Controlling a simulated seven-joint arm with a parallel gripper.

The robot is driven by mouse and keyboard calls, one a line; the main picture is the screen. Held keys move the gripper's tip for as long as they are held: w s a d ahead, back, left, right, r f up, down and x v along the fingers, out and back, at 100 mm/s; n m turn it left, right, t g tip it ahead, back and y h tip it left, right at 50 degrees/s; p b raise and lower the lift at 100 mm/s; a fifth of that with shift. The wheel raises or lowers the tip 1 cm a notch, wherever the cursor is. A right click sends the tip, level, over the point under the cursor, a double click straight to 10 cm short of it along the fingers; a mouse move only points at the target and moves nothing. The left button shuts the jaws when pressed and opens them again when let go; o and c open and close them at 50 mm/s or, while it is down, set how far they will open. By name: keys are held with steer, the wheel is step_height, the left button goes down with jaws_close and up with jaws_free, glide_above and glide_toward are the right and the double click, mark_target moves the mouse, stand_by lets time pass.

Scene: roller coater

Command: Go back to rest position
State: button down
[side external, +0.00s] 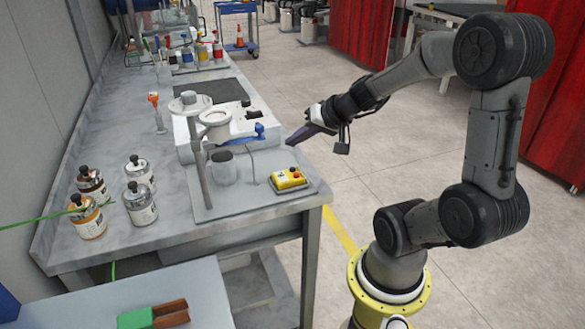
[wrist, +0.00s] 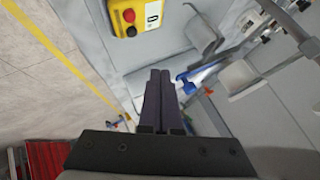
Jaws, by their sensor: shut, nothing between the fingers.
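My gripper (side external: 303,134) is shut and empty. In the side external view it hangs in the air at the right edge of the grey workbench (side external: 58,240), close to the blue-handled part of the white coating machine (side external: 184,139). In the wrist view its two dark fingers (wrist: 157,75) lie side by side, pointing up the picture. The blue handle (wrist: 184,84) shows just right of the fingertips, and I cannot tell the exact gap between them.
A yellow control box with red button (side external: 289,179) sits at the bench's right edge. A metal stand (side external: 203,175) and grey cup (side external: 225,168) are beside it. Several bottles (side external: 141,204) stand at front left.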

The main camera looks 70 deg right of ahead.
steer(key=a+r+n+y, duration=0.2)
steer(key=a+r+n, duration=0.25)
steer(key=a, duration=0.45)
steer(key=a+r+n+y, duration=0.25)
steer(key=a+n, duration=0.25)
steer(key=a, duration=0.4)
steer(key=s+d+f+n+g+h, duration=0.1)
steer(key=s+f+g+h, duration=0.1)
steer(key=s, duration=0.9)
steer(key=shift+s+d+g+h, duration=0.15)
steer(key=shift+s+g+h, duration=0.2)
steer(key=shift+g+h, duration=0.3)
